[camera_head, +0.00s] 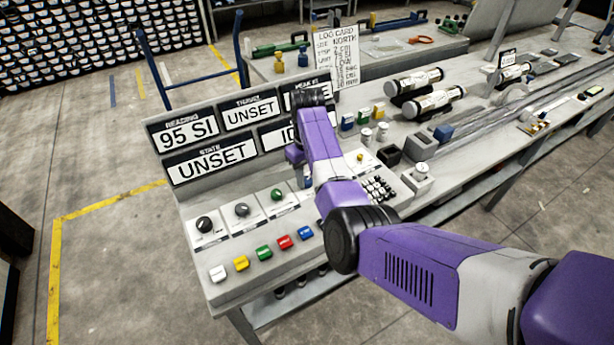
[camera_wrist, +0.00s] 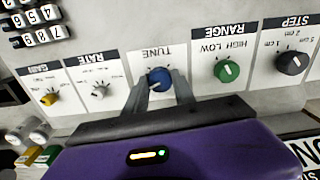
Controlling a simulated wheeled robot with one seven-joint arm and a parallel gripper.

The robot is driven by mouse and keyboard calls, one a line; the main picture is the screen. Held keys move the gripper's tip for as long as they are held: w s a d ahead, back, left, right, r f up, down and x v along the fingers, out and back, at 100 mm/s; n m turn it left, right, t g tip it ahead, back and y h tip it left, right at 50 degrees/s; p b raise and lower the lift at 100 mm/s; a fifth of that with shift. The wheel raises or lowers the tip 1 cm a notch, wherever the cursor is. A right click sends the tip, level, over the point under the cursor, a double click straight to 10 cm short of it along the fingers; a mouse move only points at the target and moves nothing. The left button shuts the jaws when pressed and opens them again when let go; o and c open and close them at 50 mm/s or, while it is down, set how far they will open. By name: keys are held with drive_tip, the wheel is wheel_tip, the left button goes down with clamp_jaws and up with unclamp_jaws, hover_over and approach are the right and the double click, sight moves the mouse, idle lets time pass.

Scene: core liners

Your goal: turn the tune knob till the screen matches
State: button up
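The blue TUNE knob (camera_wrist: 159,79) sits on a white label plate in the wrist view, its white pointer line partly visible. My gripper (camera_wrist: 160,86) reaches down to it, with one grey finger on each side of the knob. The fingers stand apart around it; firm contact is not clear. In the head view my arm hides most of the knob. The reading screen (camera_head: 188,131) shows 95 SI. The target screen (camera_head: 250,113) and state screen (camera_head: 212,163) both show UNSET. Two right-hand screens are partly covered by my arm. A log card (camera_head: 338,55) stands behind, its small text hard to read.
The green RANGE knob (camera_wrist: 227,70) and black STEP knob (camera_wrist: 291,61) lie right of TUNE in the wrist view. The RATE knob (camera_wrist: 98,91) and yellow GAIN knob (camera_wrist: 50,98) lie left. Several coloured buttons (camera_head: 264,253) line the console front. A keypad (camera_head: 377,187) is beside my arm.

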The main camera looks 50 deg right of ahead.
sight(307, 180)
clamp_jaws()
drive_tip(key=shift+r+m+p, duration=0.15)
drive_tip(key=shift+m+p, duration=0.3)
drive_tip(key=shift+m, duration=0.25)
drive_tip(key=shift+m+p, duration=0.35)
drive_tip(key=shift+m, duration=0.95)
drive_tip(key=o, duration=0.7)
unclamp_jaws()
wheel_tip(307, 180, up, 8)
drive_tip(key=shift+f+b, duration=0.2)
drive_tip(key=shift+b, duration=0.3)
